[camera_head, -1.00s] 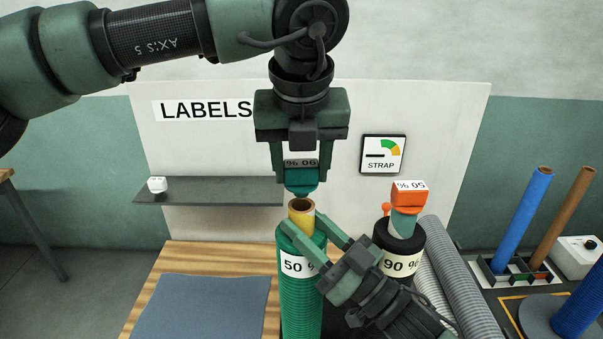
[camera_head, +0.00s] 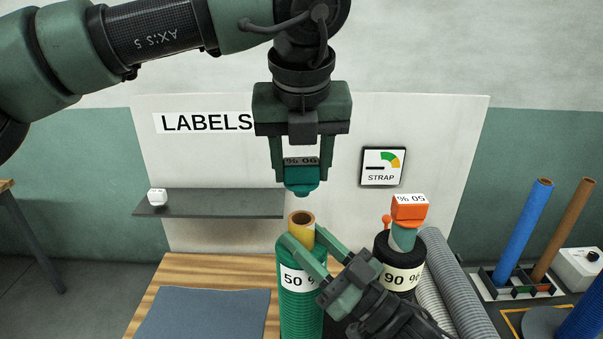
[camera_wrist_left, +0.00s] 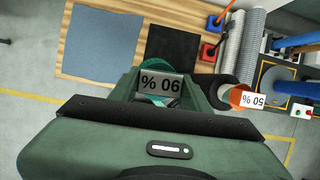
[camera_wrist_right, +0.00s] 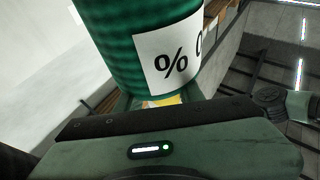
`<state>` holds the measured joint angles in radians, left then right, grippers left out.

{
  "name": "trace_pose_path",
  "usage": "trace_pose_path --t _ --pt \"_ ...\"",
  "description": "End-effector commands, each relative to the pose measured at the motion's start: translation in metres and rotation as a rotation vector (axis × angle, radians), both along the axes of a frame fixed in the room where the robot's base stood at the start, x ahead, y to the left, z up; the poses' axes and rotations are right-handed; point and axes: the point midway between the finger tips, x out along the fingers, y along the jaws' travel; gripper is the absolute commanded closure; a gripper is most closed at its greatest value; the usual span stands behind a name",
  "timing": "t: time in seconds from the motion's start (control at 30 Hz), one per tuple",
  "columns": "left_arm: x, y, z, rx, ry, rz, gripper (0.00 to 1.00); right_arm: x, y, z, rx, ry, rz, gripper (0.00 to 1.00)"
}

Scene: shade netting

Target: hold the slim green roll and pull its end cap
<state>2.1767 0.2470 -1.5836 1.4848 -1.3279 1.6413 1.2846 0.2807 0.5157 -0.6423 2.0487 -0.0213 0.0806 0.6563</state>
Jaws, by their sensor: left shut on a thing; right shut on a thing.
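The slim green roll (camera_head: 302,295) stands upright with a "50 %" label, its tan core tube (camera_head: 301,224) open at the top. My left gripper (camera_head: 301,180) is shut on a teal end cap (camera_head: 301,186) with a label reading 90 % upside down. The cap hangs above the core, apart from it. The left wrist view shows the cap's label (camera_wrist_left: 162,84) between the fingers.
A black roll (camera_head: 400,262) labelled "90 %" stands to the right with an orange cap (camera_head: 409,208) above it. Grey rolls (camera_head: 445,275) lie beside it. A dark shelf (camera_head: 210,203) and the blue-grey mat (camera_head: 205,314) are to the left. Blue and brown tubes stand at right.

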Motion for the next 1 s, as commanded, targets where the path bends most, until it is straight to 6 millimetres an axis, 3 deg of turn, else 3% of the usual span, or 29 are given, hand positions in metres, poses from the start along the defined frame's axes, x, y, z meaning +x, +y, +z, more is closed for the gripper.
trace_pose_path --t 0.2,0.47,0.5,0.57,1.0 --pt "0.0 0.0 0.017 0.0 -0.001 0.001 1.0 0.0 0.0 -0.001 -0.001 0.0 0.0 1.0" --pt "0.0 0.0 0.02 0.0 0.0 -0.001 1.0 0.0 0.0 -0.001 -0.001 0.0 0.0 1.0" --pt "0.0 0.0 0.02 0.0 0.0 -0.001 1.0 0.0 0.0 -0.001 -0.001 0.0 0.0 0.57" --pt "0.0 0.0 0.02 0.0 0.0 -0.001 1.0 0.0 0.0 0.0 -0.001 0.0 0.0 0.4" --pt "0.0 0.0 0.02 0.0 0.0 0.0 1.0 -0.003 -0.004 -0.003 -0.001 0.002 -0.001 0.37"
